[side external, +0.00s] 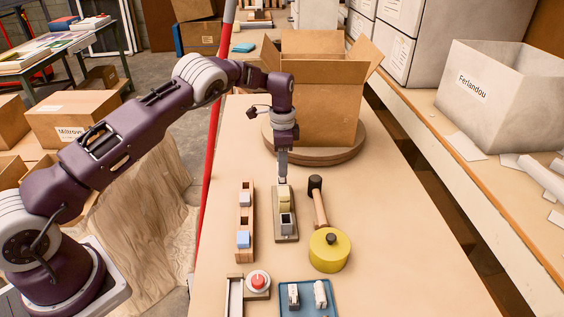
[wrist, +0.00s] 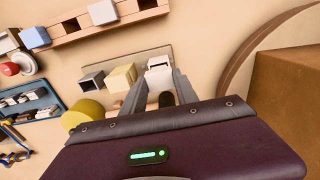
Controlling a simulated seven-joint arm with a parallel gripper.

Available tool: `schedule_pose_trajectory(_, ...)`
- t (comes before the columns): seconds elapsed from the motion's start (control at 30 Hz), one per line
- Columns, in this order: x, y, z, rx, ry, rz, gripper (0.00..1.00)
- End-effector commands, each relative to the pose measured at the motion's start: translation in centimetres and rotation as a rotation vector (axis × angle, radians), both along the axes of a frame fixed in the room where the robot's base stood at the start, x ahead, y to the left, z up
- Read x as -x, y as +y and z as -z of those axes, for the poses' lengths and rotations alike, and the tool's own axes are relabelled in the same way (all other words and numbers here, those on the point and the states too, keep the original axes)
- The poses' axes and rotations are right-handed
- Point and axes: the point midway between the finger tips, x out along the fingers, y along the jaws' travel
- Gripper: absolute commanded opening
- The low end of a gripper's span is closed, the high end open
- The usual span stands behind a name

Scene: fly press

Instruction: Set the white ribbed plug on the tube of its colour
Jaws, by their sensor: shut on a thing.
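A board (side external: 290,238) carries a row of square tubes. The grey tube (side external: 286,222) has a dark open mouth; it also shows in the wrist view (wrist: 92,80). Beside it stands a pale yellow block-topped piece (side external: 284,200), also in the wrist view (wrist: 122,77). My gripper (side external: 283,181) points down at the far end of the board. In the wrist view, its fingers are shut on the white plug (wrist: 160,76), at the white end of the row. The fingers hide much of the plug and what is under it; I cannot tell whether it touches a tube.
A wooden rack (side external: 243,252) left of the board holds a blue block and a paler block. A blue tray (side external: 307,310) lies in front. A cardboard box (side external: 318,110) stands behind on a round base.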

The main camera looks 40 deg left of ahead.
Motion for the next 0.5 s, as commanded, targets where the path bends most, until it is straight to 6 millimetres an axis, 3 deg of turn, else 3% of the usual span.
schedule_pose_trajectory(0.5,0.03,-0.06,0.81,0.001,0.001,0.000,0.00)
